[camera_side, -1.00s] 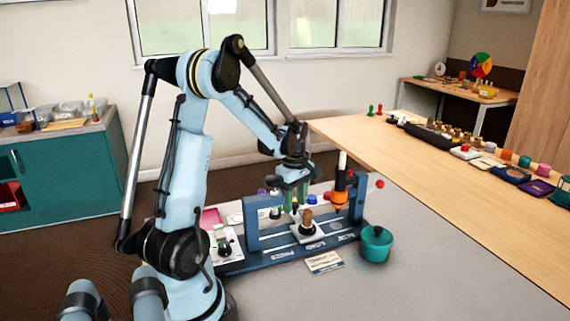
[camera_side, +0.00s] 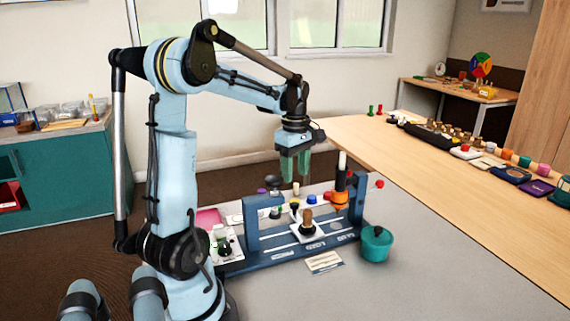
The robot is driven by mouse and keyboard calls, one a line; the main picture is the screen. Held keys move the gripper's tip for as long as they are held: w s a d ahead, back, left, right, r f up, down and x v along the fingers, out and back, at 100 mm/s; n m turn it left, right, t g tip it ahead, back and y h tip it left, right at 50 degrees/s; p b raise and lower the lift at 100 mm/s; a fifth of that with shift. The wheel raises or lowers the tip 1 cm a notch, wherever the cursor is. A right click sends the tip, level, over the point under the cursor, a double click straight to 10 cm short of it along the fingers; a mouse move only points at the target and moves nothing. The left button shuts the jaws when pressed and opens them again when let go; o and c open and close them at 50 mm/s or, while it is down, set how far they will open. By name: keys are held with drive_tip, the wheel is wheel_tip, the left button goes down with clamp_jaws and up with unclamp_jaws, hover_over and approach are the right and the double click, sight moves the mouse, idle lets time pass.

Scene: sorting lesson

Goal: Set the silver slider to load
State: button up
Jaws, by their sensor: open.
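A blue frame (camera_side: 282,258) with two uprights stands on the grey table. A pale, silvery plate (camera_side: 300,236) with an upright brown knob (camera_side: 307,218) sits on its rail near the middle; this looks like the silver slider. My gripper (camera_side: 296,188) has green fingers pointing down. It is open and empty, above and behind the slider, apart from the knob.
An orange piece with a white-topped rod (camera_side: 341,180) stands at the frame's right upright. A teal lidded pot (camera_side: 376,246) is right of the frame. A white card (camera_side: 324,262) lies in front. The table at front right is clear.

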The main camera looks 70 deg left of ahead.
drive_tip(key=shift+r, duration=1.35)
drive_tip(key=s+d+f+m+t, duration=0.1)
drive_tip(key=d+m+t, duration=0.6)
drive_tip(key=d+m, duration=1.5)
drive_tip(key=shift+d+f, duration=0.45)
drive_tip(key=shift+d, duration=1.2)
